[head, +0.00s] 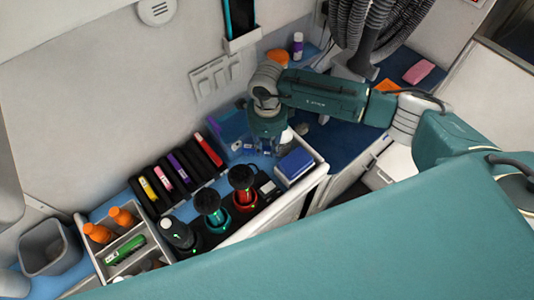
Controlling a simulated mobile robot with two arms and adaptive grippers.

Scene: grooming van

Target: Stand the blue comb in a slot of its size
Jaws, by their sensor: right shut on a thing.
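My right gripper (268,140) points down at the back right of the counter, just right of a clear blue box (231,130). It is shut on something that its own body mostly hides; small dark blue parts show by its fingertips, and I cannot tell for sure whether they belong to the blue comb. A row of black slotted holders (172,178) with yellow, pink, purple and red labels stands left of the blue box. My left gripper is not in view.
Dark round holders with a teal-ringed tool (208,202) and a red-ringed tool (242,180) stand in front of the row. A divided tray (118,243) holds orange bottles and a green tool. A grey bin (47,247) stands far left.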

